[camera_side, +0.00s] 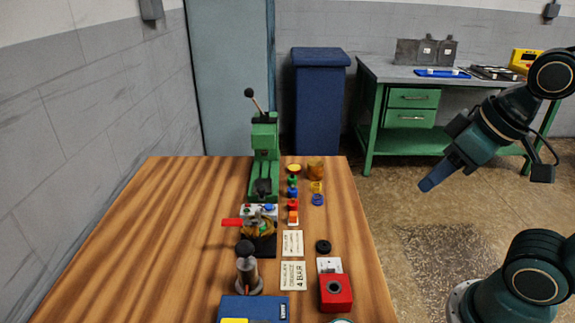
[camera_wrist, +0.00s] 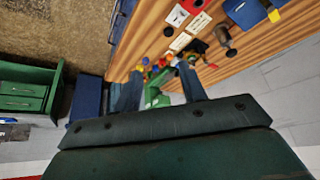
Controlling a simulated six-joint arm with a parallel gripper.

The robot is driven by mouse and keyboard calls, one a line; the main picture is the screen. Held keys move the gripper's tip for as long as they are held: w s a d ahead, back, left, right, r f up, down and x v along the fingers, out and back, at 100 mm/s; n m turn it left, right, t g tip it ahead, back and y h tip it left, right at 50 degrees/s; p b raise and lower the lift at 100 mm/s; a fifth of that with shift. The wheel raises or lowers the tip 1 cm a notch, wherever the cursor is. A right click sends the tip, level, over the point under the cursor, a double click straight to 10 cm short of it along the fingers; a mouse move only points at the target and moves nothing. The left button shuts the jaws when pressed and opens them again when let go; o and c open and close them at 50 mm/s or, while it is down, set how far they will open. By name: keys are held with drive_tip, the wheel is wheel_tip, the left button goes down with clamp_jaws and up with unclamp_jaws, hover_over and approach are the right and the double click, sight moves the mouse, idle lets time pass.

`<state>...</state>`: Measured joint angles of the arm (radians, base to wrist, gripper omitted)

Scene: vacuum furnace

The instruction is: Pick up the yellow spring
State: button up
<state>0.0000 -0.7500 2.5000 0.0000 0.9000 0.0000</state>
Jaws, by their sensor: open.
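A small yellow ring-like piece, which looks like the yellow spring (camera_side: 316,187), is on the wooden table right of the green press. It lies just behind a similar blue piece (camera_side: 317,200). It is too small to make out coils. My gripper (camera_side: 428,186) is in the air to the right of the table, well apart from the spring. In the wrist view my gripper (camera_wrist: 160,72) has its two fingers spread with nothing held between them. The small coloured parts show far off beyond the fingers there, and I cannot single out the spring.
The green press (camera_side: 264,150) stands at the table's back. Coloured parts, an amber piece (camera_side: 315,168), paper cards (camera_side: 292,243), a red box (camera_side: 335,292) and a grey metal post (camera_side: 247,275) are close by. The wooden table's left side (camera_side: 150,240) is clear. A green workbench (camera_side: 410,100) stands behind.

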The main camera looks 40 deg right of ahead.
drive_tip(key=shift+w, duration=0.1)
drive_tip(key=w+d+r+n+g, duration=0.1)
drive_tip(key=w+d+n, duration=0.15)
drive_tip(key=w, duration=0.75)
drive_tip(key=w+d+n+g, duration=0.1)
drive_tip(key=w+d+n, duration=0.15)
drive_tip(key=w, duration=0.75)
drive_tip(key=w+d+f+n+g+y, duration=0.1)
drive_tip(key=w+d+f+n, duration=0.5)
drive_tip(key=w+d+f, duration=0.6)
wheel_tip(320, 180, down, 3)
drive_tip(key=shift+w+d+r+g+y, duration=0.15)
drive_tip(key=shift+w+d+g+y, duration=0.25)
drive_tip(key=shift+w+y, duration=0.4)
drive_tip(key=shift+x, duration=4.3)
